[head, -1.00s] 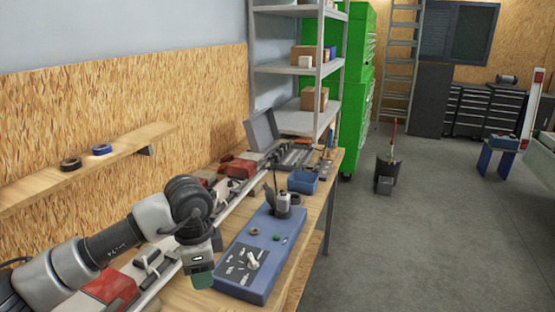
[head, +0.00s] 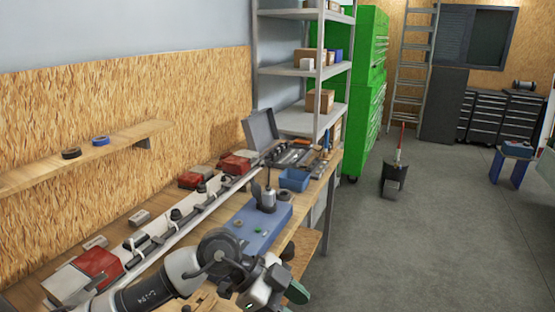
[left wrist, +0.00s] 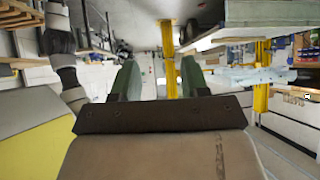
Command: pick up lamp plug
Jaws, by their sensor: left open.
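I cannot make out the lamp plug for certain in either view. A long light bar (head: 192,215) with red and white lamps lies along the workbench (head: 160,205). A blue case (head: 258,232) lies beside it, its near part hidden behind my left arm. My left gripper (head: 275,293) is at the bottom of the head view, over the near right edge of the bench. In the left wrist view its green fingers (left wrist: 158,80) stand apart with nothing between them. My right gripper is not seen.
A blue bin (head: 294,180) and an open grey case (head: 262,133) are farther back on the bench. A grey shelf (head: 300,70) stands behind it, beside a green cabinet (head: 368,90). The floor (head: 400,250) to the right is mostly clear.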

